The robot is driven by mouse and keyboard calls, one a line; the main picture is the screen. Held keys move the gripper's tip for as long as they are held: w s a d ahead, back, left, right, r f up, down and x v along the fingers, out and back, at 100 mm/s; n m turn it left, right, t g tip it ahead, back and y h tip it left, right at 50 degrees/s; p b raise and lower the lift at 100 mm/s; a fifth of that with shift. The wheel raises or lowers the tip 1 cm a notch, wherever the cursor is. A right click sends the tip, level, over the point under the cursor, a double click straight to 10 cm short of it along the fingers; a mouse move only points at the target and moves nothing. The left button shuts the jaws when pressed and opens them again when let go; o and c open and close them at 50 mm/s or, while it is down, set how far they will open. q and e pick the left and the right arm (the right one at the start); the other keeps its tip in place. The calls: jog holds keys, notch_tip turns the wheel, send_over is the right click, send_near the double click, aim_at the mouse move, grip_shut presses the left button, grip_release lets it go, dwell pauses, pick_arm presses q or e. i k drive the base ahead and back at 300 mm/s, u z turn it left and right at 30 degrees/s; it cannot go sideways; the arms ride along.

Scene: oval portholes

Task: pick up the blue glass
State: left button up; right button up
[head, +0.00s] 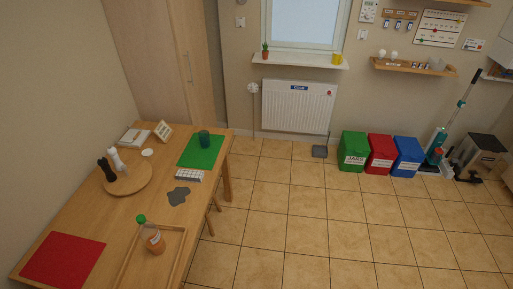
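The glass (204,139) is a small dark blue-green cup. It stands upright on the green mat (201,155) near the far right end of the wooden table (106,211). Nothing touches it from the sides. Neither of my grippers shows in the head view.
On the table are a pill box (189,176), a grey patch (178,196), a round board (128,184) with two mills, a bottle (152,236) by a wooden tray (128,272), and a red mat (63,259). Bins (380,153) stand by the wall.

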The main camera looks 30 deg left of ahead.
aim_at(205, 140)
jog(key=z, duration=0.05)
jog(key=i, duration=0.6)
jog(key=u, duration=0.8)
jog(key=i, duration=1.5)
jog(key=u, duration=1.9)
jog(key=i, duration=0.6)
jog(key=u, duration=0.55)
